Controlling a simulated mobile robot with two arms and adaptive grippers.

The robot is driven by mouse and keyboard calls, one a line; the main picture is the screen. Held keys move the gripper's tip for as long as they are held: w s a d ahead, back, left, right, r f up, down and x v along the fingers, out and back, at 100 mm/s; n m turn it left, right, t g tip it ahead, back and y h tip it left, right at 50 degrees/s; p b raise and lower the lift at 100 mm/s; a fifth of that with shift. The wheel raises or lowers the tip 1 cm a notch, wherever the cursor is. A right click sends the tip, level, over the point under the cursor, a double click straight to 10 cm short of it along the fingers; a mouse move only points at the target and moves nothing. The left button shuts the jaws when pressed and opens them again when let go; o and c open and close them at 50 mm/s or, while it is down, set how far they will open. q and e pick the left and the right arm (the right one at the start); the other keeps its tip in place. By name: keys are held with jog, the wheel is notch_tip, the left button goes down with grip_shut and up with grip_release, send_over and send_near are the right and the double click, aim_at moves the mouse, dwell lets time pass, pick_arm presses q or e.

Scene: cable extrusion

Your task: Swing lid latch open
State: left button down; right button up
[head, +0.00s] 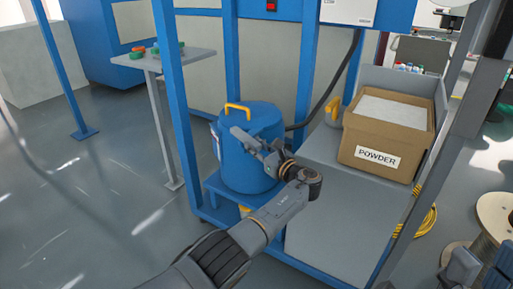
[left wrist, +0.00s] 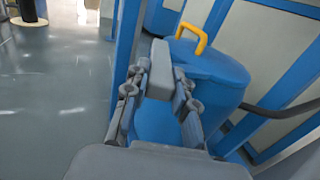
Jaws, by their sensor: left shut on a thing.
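The blue drum (head: 245,175) stands on a low blue platform, its blue lid (head: 262,112) on top with a yellow handle (head: 238,108). In the head view my left gripper (head: 256,146) is at the near side of the drum, just below the lid rim. In the left wrist view the fingers of my left gripper (left wrist: 160,88) are shut on a flat grey piece, which looks like the lid latch (left wrist: 160,68), in front of the drum (left wrist: 212,88). The fingers hide part of the latch and where it joins the drum. My right gripper is not in view.
Blue frame posts (head: 170,80) stand close to the drum's left. A grey bench (head: 340,205) with a cardboard powder box (head: 378,135) is to the right. A dark hose (head: 335,85) runs down beside the drum.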

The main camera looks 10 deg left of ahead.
pick_arm(q)
jog(key=c, duration=1.1)
grip_release()
jog(key=v, duration=0.7)
jog(key=shift+s+d, duration=0.15)
jog(key=shift+d, duration=0.1)
